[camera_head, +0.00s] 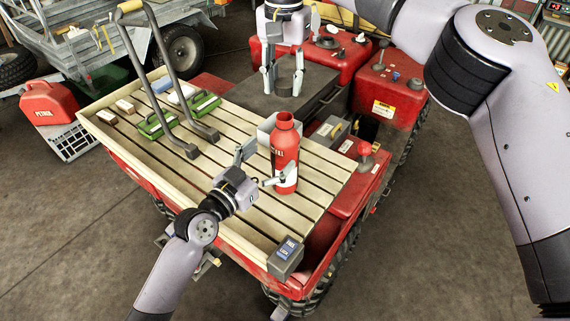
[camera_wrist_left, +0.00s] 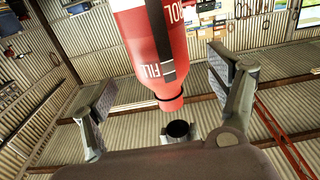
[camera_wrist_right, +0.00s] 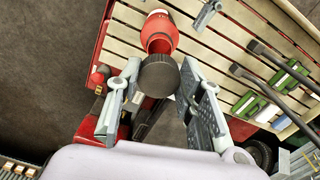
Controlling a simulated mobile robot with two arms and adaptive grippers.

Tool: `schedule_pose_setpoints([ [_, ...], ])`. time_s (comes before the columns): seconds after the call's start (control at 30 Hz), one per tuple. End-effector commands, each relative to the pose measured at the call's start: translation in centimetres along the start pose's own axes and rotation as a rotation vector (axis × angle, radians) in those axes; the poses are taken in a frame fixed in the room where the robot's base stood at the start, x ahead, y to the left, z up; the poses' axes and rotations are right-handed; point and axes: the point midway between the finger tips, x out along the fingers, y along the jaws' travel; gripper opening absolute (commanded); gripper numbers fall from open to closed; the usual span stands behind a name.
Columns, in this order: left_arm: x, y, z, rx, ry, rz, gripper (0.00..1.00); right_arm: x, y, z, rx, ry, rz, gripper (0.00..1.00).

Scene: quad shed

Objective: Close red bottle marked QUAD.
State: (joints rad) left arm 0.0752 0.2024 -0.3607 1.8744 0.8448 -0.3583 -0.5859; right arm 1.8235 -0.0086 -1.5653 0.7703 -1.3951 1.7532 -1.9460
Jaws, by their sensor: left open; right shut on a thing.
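The red bottle (camera_head: 285,150) stands upright on the slatted cargo bed, its neck bare and its mouth open. The QUAD marking is not readable.
The slatted bed (camera_head: 185,170) holds a tall dark handle frame (camera_head: 165,50) and green-handled items (camera_head: 157,125) at left. A grey box (camera_head: 286,258) sits at the front corner. A red petrol can (camera_head: 48,101) stands far left.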

Motion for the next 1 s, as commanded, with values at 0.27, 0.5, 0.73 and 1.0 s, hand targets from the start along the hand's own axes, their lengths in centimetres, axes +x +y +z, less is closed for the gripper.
schedule_pose_setpoints([
  [0.27, 4.7, 0.0, -0.1, -0.001, 0.001, 0.0, 0.81, 0.0, 0.0, 0.0, 0.0, 0.0, 0.0, 0.26],
  [0.5, 6.2, 0.0, 0.0, 0.0, 0.0, 0.0, 0.81, 0.0, 0.0, 0.0, 0.0, 0.0, 0.0, 0.26],
  [0.73, 6.2, 0.0, 0.0, 0.001, 0.0, 0.0, 0.81, 0.0, 0.0, 0.0, 0.0, 0.0, 0.0, 0.26],
  [1.0, 6.2, 0.0, 0.0, 0.001, 0.0, 0.0, 0.66, 0.0, 0.0, 0.0, 0.0, 0.0, 0.0, 0.26],
])
